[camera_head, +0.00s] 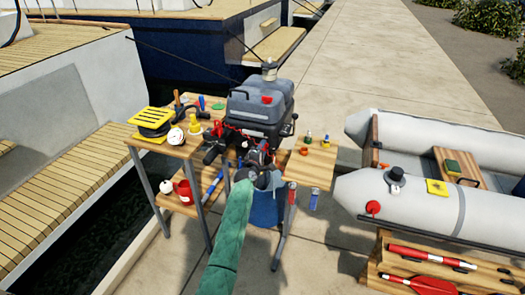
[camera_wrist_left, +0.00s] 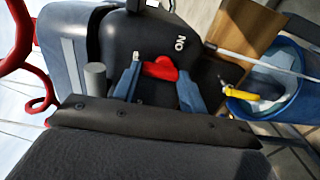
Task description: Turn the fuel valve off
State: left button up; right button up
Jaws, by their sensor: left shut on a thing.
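The fuel valve (camera_wrist_left: 161,69) is a small red knob on the dark lower face of the outboard motor, with the word ON beside it in the left wrist view. My left gripper (camera_wrist_left: 159,72) has one blue-grey finger on each side of the knob and is shut on it. In the head view, the grey outboard motor (camera_head: 262,105) stands on a wooden stand, and my left gripper (camera_head: 258,158) reaches its near side. The valve is hidden there behind my gripper. My right gripper is not in view.
A wooden table (camera_head: 160,150) at left carries a yellow-and-black box (camera_head: 153,122), a white ball and tools. A blue bucket (camera_head: 265,208) is below the motor; it also shows in the left wrist view (camera_wrist_left: 268,105). A grey inflatable boat (camera_head: 420,205) lies at right.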

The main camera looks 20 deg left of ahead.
pick_arm(q)
jog(key=shift+f, duration=0.1)
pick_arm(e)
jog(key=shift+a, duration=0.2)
pick_arm(q)
jog(key=o, duration=1)
jog(key=shift+s, duration=0.1)
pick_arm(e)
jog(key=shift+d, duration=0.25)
pick_arm(q)
jog(key=s, duration=0.3)
jog(key=s+b, duration=0.1)
jog(key=s, duration=0.3)
jog(key=shift+s+a, duration=0.2)
jog(key=shift+s, duration=0.1)
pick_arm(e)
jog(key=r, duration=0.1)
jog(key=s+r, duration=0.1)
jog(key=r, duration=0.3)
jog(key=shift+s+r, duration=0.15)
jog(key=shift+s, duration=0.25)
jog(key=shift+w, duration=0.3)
